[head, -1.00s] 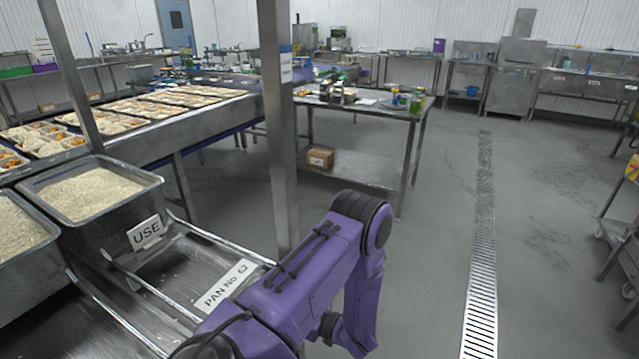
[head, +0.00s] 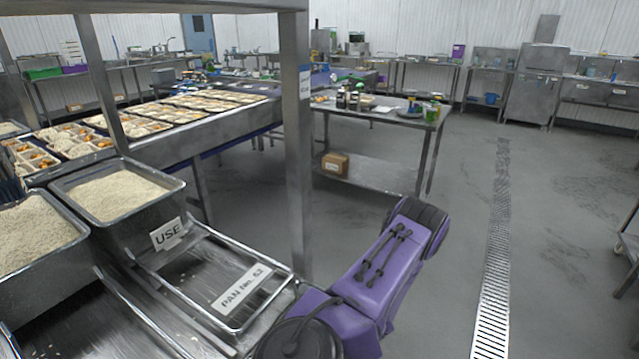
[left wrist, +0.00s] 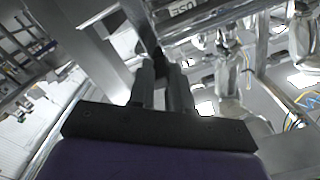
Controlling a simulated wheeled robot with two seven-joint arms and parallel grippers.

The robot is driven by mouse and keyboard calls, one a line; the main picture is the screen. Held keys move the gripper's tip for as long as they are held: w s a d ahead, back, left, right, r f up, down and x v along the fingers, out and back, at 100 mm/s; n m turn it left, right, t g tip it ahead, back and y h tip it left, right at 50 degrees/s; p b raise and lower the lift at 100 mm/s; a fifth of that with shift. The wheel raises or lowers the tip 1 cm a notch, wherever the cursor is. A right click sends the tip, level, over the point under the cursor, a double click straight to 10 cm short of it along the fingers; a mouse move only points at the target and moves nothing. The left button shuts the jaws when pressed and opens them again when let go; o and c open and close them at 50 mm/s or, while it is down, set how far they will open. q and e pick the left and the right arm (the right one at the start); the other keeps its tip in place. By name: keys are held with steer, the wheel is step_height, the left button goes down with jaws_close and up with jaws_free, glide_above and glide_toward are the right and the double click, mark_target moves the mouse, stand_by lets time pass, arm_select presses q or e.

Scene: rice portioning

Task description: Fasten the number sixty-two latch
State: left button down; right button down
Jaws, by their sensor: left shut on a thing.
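A white label reading "PAN No. 62" (head: 244,287) lies on an empty metal tray frame (head: 205,235) at the lower left of the head view. A "USE" sign (head: 168,234) is on the front of a pan of rice behind it. My purple left arm shows at the bottom of the head view, but its gripper is hidden there. In the left wrist view my left gripper (left wrist: 164,62) has its fingers close together, shut on a dark, narrow part (left wrist: 143,22) of unclear shape. I cannot tell whether it is the latch. My right gripper is not in view.
A rice pan (head: 183,187) and another pan of rice (head: 88,236) stand at the left. A steel post (head: 297,150) rises behind my arm. A metal table (head: 375,178) with a cardboard box (head: 335,164) underneath stands beyond.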

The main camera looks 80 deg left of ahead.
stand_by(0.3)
arm_select(q)
steer(key=c, duration=1.1)
jaws_free()
steer(key=shift+a, duration=0.1)
steer(key=shift+o, duration=0.2)
steer(key=shift+w, duration=0.1)
steer(key=b+v, duration=0.2)
steer(key=v, duration=0.8)
steer(key=shift+b, duration=0.35)
steer(key=shift+w, duration=0.1)
